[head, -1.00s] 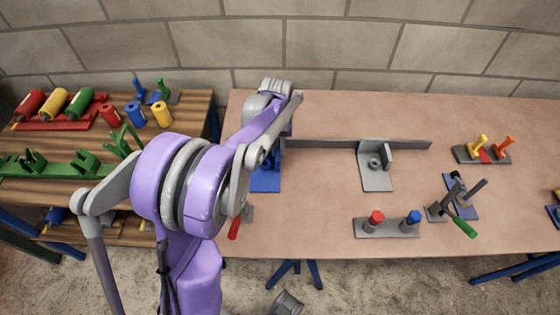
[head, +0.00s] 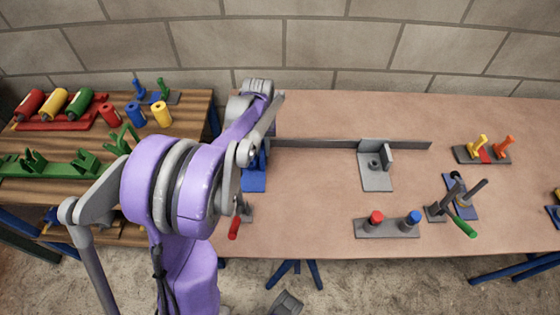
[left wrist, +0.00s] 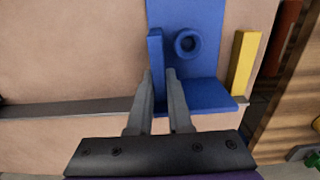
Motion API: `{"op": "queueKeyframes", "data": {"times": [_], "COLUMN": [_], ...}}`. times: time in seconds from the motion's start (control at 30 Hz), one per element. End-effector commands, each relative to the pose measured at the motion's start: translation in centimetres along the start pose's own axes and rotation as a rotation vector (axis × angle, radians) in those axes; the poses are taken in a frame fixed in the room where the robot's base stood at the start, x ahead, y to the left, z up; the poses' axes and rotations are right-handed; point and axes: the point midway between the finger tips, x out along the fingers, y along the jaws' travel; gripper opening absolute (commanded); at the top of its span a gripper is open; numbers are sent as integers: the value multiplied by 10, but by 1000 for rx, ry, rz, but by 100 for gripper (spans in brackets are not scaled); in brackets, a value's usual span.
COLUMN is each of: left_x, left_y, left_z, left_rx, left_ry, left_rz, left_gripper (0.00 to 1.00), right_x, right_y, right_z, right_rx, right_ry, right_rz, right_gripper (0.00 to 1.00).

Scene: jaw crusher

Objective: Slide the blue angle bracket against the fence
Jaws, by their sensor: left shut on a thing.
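The blue angle bracket (head: 254,181) lies on the bench at the left end of the fence, partly hidden by my left arm in the head view. The left wrist view shows its base plate with a round boss (left wrist: 187,43) and an upright blue rib. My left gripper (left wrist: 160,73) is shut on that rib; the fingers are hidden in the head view. The fence (head: 320,143) is a long thin grey bar; it also shows in the left wrist view (left wrist: 65,109). The bracket's back edge is close to the fence line; I cannot tell whether they touch. My right gripper is out of view.
A yellow block (left wrist: 243,62) stands close beside the bracket in the left wrist view. A grey angle bracket (head: 376,180) sits at the fence further right. A red-handled tool (head: 234,228) lies at the front left. The bench between the brackets is clear.

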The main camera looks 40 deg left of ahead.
Motion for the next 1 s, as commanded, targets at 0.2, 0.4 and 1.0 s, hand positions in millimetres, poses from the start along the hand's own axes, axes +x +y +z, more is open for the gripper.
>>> {"op": "queueKeyframes", "data": {"times": [0.2, 0.4, 1.0], "left_x": [0, 0, 0], "left_y": [-1, -1, -1], "left_z": [0, 0, -20], "left_rx": [0, 0, 0], "left_ry": [0, 0, 0], "left_rz": [0, 0, 0], "left_gripper": [0, 0, 0], "right_x": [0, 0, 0], "right_y": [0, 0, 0], "right_z": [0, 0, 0], "right_rx": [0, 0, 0], "right_ry": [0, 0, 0], "right_rz": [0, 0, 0], "right_gripper": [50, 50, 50]}}
